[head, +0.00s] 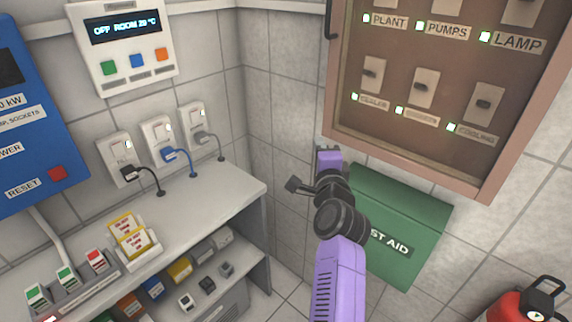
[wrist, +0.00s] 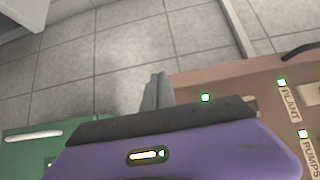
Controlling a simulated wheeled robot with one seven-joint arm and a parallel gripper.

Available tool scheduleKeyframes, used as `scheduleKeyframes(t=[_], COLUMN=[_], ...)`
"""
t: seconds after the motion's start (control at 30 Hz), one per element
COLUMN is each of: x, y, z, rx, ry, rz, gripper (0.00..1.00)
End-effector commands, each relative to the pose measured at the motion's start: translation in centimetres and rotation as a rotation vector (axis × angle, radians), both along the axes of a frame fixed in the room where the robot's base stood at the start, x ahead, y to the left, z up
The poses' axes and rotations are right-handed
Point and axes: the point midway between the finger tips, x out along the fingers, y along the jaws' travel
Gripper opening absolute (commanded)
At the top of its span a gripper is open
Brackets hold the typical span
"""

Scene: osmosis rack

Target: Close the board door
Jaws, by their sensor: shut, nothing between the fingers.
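The board (head: 432,75) is at the upper right of the head view, with a salmon frame, a brown face and labelled switches. A dark handle (head: 329,20) is on its left edge; it also shows in the wrist view (wrist: 298,53). The switches show through a brownish pane or face; I cannot tell how far the door stands from the board. My gripper (wrist: 157,82) is shut and empty, its grey fingers beside the frame's corner in the wrist view. Whether they touch it is unclear. In the head view the gripper is below the board's lower left corner, its fingertips hard to make out.
A green first aid box (head: 405,220) is on the wall below the board, behind my arm. A red extinguisher (head: 520,305) is at the lower right. A grey bench (head: 215,200) with sockets and plugs above it is at left. Tiled wall lies between.

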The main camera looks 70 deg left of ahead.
Motion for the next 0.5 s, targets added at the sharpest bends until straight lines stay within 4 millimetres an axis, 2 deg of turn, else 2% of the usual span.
scheduleKeyframes(t=[0.5], x=[-6.5], y=[-3.6], z=[0.0], rx=[-0.002], ry=[0.001], rz=[0.007], gripper=[0.0])
